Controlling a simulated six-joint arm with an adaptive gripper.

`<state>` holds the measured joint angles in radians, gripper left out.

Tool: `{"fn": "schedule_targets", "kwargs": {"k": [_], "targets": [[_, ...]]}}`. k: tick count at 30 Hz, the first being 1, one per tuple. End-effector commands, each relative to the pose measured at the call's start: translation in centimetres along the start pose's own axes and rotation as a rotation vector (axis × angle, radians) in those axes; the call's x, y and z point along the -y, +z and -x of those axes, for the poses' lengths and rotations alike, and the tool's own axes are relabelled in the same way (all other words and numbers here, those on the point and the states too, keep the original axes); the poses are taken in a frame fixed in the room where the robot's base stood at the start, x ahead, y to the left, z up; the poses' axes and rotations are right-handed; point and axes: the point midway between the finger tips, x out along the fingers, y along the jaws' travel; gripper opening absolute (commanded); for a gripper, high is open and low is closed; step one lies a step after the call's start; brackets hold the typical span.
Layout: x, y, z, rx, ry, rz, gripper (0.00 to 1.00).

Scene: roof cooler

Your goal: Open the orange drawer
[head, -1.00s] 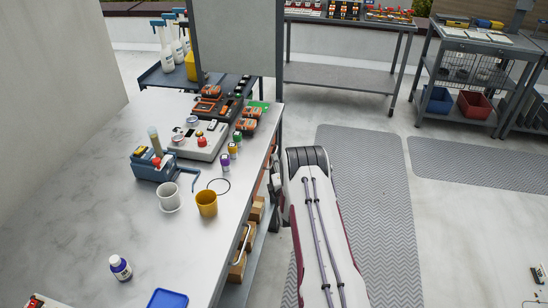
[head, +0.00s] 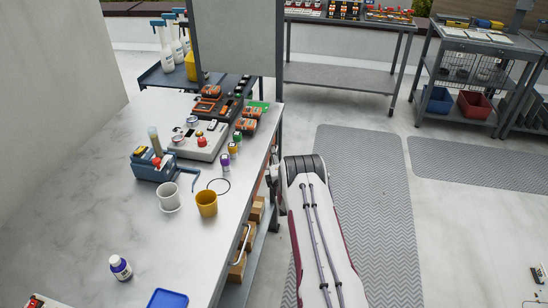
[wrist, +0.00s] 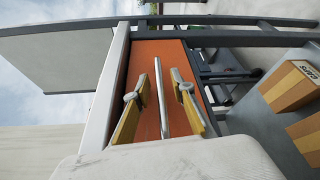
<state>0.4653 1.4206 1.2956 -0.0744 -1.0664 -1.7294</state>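The orange drawer (wrist: 150,60) fills the middle of the wrist view, under the white tabletop edge, and its front looks closed. A straight metal bar handle (wrist: 160,110) runs along the front. My gripper (wrist: 160,76) is open, with one yellow-padded finger on each side of the handle and a visible gap to both. Whether the fingertips touch the drawer front is unclear. In the head view, only a thin orange sliver of the drawer (head: 263,189) shows beside the bench edge. There my gripper (head: 270,178) is mostly hidden by my arm.
Another metal handle (head: 240,245) stands out from the bench side. Floor beside the bench is clear.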

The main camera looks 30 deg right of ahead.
Motion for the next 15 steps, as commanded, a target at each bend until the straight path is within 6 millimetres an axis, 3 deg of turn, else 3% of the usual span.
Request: {"fn": "schedule_targets", "kwargs": {"k": [4, 6, 7, 15], "targets": [[0.02, 0.00, 0.01, 0.000, 0.000, 0.000, 0.22], [0.02, 0.01, 0.02, 0.000, 0.000, 0.000, 0.03], [0.02, 0.01, 0.02, 0.000, 0.000, 0.000, 0.00], [0.04, 0.12, 0.06, 0.001, 0.000, 0.000, 0.00]]}}
